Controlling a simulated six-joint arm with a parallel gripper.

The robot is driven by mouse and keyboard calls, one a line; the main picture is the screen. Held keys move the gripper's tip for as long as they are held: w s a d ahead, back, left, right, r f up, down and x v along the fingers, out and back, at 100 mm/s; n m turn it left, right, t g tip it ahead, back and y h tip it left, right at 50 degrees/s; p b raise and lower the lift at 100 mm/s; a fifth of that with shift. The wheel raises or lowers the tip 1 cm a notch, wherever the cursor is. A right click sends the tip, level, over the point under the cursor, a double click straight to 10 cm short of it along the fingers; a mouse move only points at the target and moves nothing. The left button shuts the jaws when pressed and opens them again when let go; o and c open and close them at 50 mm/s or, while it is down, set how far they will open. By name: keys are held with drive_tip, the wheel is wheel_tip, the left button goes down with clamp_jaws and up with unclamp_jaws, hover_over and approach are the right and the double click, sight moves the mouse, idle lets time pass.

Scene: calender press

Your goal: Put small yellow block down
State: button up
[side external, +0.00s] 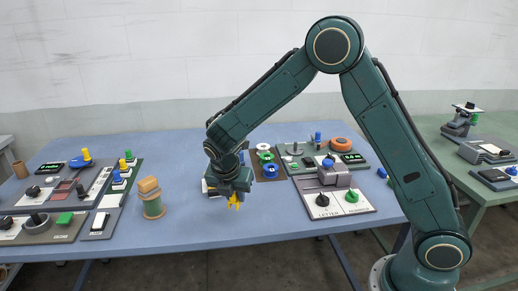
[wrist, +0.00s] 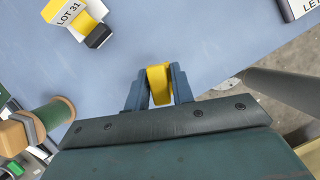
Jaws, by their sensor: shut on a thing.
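My gripper (side external: 234,203) points down near the front edge of the blue table, toward the middle. In the wrist view my gripper (wrist: 159,85) has its two blue-grey jaws shut on the small yellow block (wrist: 159,80). The yellow block also shows below my gripper in the side view (side external: 234,200), where its exact shape is hard to make out. I cannot tell how far the block is above the table.
The blue table (side external: 190,215) is clear left of my gripper up to a green spool (side external: 152,205) with tan pieces on top. A yellow LOT 31 piece (wrist: 72,18) lies beyond the block. Control panels (side external: 45,228) fill the left; a LETTER unit (side external: 335,200) stands right.

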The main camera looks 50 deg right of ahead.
sight(234, 202)
drive_tip(key=shift+f, duration=2.45)
drive_tip(key=shift+f, duration=0.1)
drive_tip(key=o, duration=1)
drive_tip(key=shift+c, duration=0.2)
drive_tip(key=v, duration=1.2)
drive_tip(key=shift+s, duration=0.1)
